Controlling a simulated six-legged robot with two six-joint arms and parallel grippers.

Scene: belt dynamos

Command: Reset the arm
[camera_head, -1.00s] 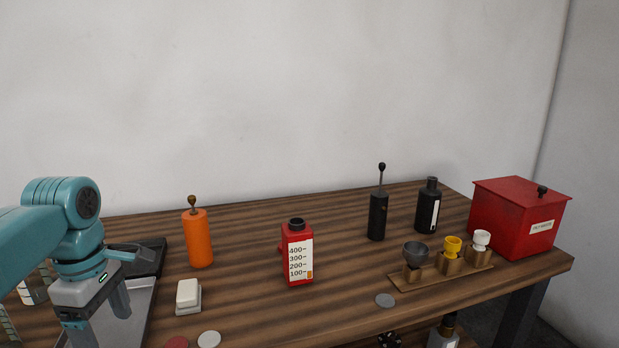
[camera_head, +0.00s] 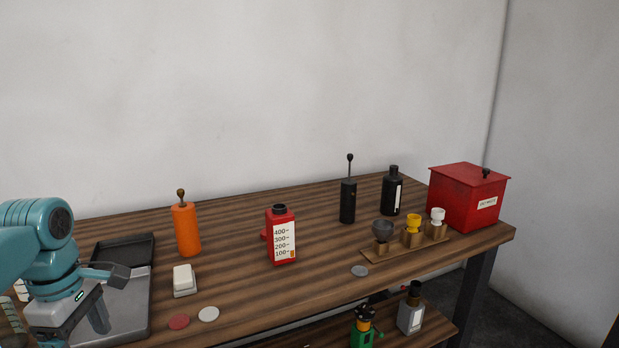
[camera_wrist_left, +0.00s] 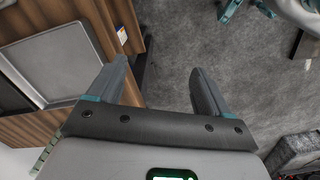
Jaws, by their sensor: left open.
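My teal left arm (camera_head: 52,243) comes in from the left edge of the head view. Its left gripper (camera_head: 82,325) points down by the grey metal tray at the table's left end. In the left wrist view the two fingers of the left gripper (camera_wrist_left: 160,75) are spread apart with nothing between them. Grey floor shows below them, and the tray (camera_wrist_left: 50,62) lies to their left. My right arm and gripper do not show.
On the wooden table (camera_head: 235,245) stand an orange cylinder (camera_head: 186,231), white block (camera_head: 184,279), red measuring bottle (camera_head: 282,237), black grinder (camera_head: 348,203), black bottle (camera_head: 391,196), cup rack (camera_head: 400,248) and red box (camera_head: 465,200). A lower shelf holds a grey bottle (camera_head: 411,316) and green item (camera_head: 363,335).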

